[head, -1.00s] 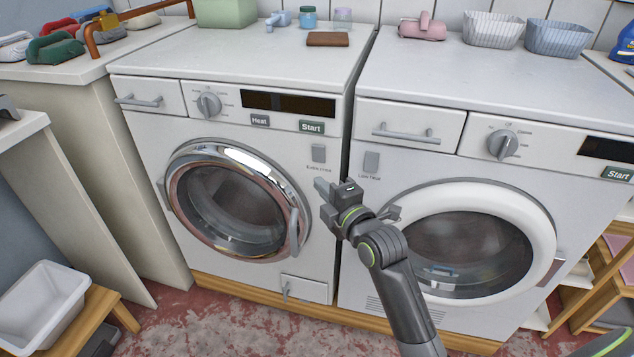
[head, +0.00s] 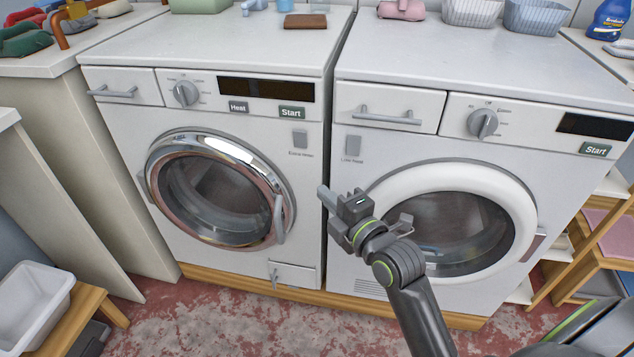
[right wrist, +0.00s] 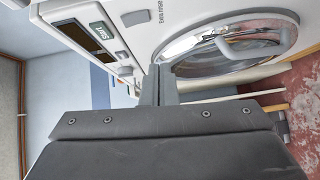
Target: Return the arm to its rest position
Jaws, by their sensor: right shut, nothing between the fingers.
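My right gripper (head: 327,194) is shut and empty. In the head view it is in front of the gap between the two machines, pointing up and left. Its arm comes in from the lower right and covers part of the right machine's white door ring (head: 447,190). In the right wrist view the closed fingers (right wrist: 160,84) point at the left machine (right wrist: 130,35), with its Start button and chrome door ring (right wrist: 222,40) beyond. Nothing is between the fingers. I do not see my left gripper.
The left machine (head: 225,110) has a closed chrome-ringed door. The right machine (head: 400,145) stands beside it, its door also closed. A white tub (head: 35,300) sits on a wooden stool at lower left. A wooden shelf (head: 590,265) is at right. Floor in front is clear.

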